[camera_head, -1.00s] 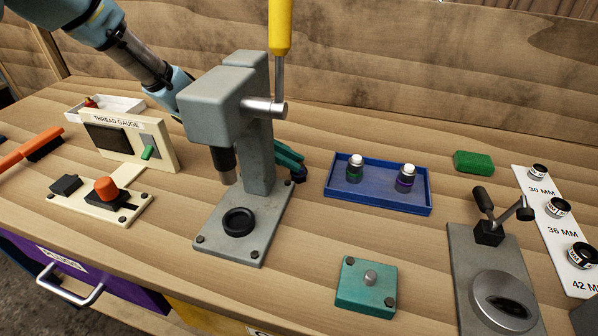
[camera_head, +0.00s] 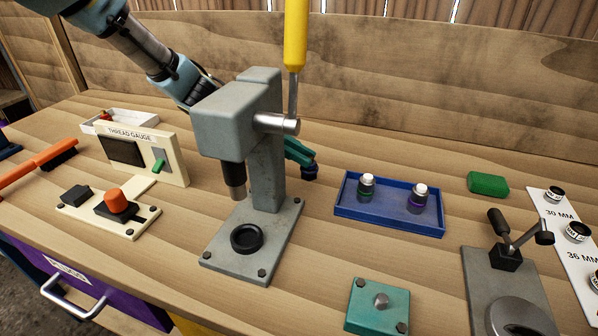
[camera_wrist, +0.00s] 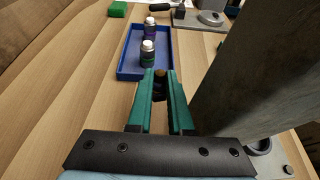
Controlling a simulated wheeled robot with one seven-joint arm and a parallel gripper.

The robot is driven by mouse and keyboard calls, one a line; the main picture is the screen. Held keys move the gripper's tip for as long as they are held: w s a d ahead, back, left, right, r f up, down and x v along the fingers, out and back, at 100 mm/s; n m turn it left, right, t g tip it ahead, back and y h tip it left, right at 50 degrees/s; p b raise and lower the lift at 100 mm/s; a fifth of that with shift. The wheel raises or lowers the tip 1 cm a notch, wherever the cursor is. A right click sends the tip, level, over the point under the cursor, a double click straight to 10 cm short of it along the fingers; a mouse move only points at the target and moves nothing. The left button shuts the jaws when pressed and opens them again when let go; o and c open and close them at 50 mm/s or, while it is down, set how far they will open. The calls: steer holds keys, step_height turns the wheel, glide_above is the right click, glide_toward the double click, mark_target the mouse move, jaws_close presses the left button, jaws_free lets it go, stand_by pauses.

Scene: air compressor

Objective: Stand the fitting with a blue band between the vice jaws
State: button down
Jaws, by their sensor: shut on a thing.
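My gripper (camera_head: 305,162) shows beyond the grey press column, partly hidden by it. Its teal fingers (camera_wrist: 161,100) are shut on a small fitting, which shows as a dark blue end (camera_head: 310,173) below the fingertips and stands clear of the bench. In the wrist view the fitting (camera_wrist: 160,82) is a brownish top over a dark body; its band cannot be made out clearly. I cannot identify the vice jaws in any view. A dark blue thing (camera_head: 8,147) is cut off at the left edge.
The grey press (camera_head: 240,120) with a yellow handle stands close to my arm. A blue tray (camera_head: 390,220) holds two small bottles. The thread gauge (camera_head: 150,160), an orange brush (camera_head: 40,165), a teal block (camera_head: 365,300) and a grey clamp plate (camera_head: 482,285) also occupy the bench.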

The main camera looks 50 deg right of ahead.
step_height(320, 180, up, 23)
steer(key=b, duration=0.2)
steer(key=shift+f+b, duration=0.15)
steer(key=shift+b, duration=0.25)
